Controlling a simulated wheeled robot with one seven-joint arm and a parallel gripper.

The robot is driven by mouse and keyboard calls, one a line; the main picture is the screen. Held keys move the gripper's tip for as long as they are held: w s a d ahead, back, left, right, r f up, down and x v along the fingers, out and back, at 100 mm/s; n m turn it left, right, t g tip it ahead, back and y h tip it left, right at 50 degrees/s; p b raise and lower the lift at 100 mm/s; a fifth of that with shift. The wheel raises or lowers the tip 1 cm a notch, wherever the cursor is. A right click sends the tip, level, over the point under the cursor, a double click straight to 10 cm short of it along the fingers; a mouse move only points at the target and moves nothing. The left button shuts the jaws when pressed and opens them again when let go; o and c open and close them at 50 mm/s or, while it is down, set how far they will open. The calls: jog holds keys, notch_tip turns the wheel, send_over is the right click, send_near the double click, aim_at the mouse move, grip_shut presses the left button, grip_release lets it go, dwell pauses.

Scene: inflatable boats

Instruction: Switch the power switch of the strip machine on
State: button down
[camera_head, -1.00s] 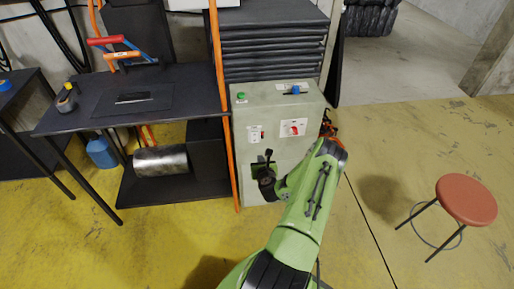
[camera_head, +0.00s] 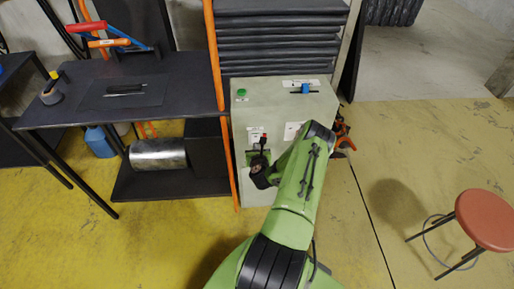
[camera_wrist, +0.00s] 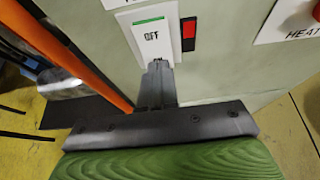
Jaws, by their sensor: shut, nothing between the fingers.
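The strip machine (camera_head: 275,98) is a pale grey-green cabinet. In the head view my gripper (camera_head: 262,142) is at the cabinet's front, partly covering the switch area.
A green button (camera_head: 241,92) and a blue slider (camera_head: 306,89) are on the cabinet top. A white label plate (camera_head: 292,130) is partly behind my arm. An orange upright (camera_head: 215,80) and a black table (camera_head: 180,75) stand left. A red stool (camera_head: 486,219) stands right on open yellow floor.

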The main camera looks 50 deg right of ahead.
jog(key=shift+w+d+r+p, duration=0.1)
jog(key=shift+d+r+p, duration=0.05)
jog(key=shift+r+p, duration=0.75)
jog(key=shift+f, duration=0.1)
